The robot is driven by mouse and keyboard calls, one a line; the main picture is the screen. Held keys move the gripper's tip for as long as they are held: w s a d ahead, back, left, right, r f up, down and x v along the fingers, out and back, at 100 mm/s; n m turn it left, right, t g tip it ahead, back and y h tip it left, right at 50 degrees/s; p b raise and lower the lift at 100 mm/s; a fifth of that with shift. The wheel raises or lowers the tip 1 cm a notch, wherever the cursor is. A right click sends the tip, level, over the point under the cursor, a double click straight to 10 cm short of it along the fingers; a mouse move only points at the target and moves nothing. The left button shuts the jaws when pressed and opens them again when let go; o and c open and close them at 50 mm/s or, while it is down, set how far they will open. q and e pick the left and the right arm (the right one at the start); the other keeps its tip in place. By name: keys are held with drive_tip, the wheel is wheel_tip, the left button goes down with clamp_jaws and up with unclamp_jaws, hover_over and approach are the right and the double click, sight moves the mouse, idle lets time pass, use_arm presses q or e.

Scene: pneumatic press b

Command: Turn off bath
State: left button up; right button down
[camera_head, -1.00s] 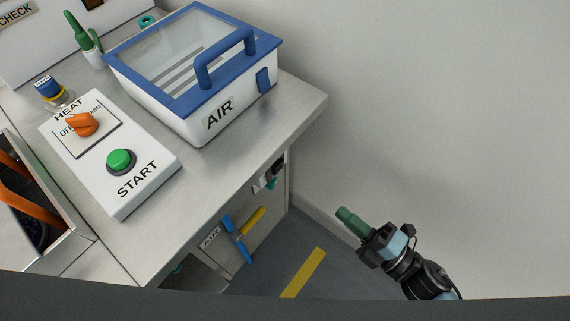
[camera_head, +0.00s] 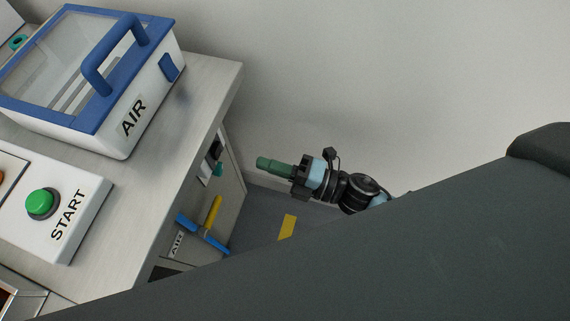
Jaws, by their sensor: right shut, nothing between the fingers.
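The white control box (camera_head: 85,215) with the word START and a green button (camera_head: 41,203) lies on the bench at the left. Its other end is cut off by the left picture edge. Only a sliver of the orange knob (camera_head: 2,176) shows there, so its setting cannot be read now. My right gripper (camera_head: 262,163) has green fingers, shut with nothing held. It is right of the bench, in front of the wall, well apart from the control box. My left gripper is out of view.
A blue-framed AIR box (camera_head: 151,107) with a clear lid stands on the bench (camera_head: 140,190). On the bench's side are a blue and yellow AIR valve (camera_head: 211,221) and a teal fitting (camera_head: 218,169). A yellow floor stripe (camera_head: 287,227) lies below. A dark grey surface fills the lower right.

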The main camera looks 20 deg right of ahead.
sight(218, 148)
drive_tip(key=x, duration=0.8)
drive_tip(key=shift+a, duration=0.1)
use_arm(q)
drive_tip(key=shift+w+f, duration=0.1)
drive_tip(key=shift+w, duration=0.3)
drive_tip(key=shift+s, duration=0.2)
use_arm(e)
drive_tip(key=shift+w+r, duration=0.1)
drive_tip(key=shift+w+a+r, duration=0.1)
drive_tip(key=shift+a+r, duration=0.1)
drive_tip(key=shift+f, duration=0.1)
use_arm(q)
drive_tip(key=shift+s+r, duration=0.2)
use_arm(e)
drive_tip(key=shift+d, duration=0.1)
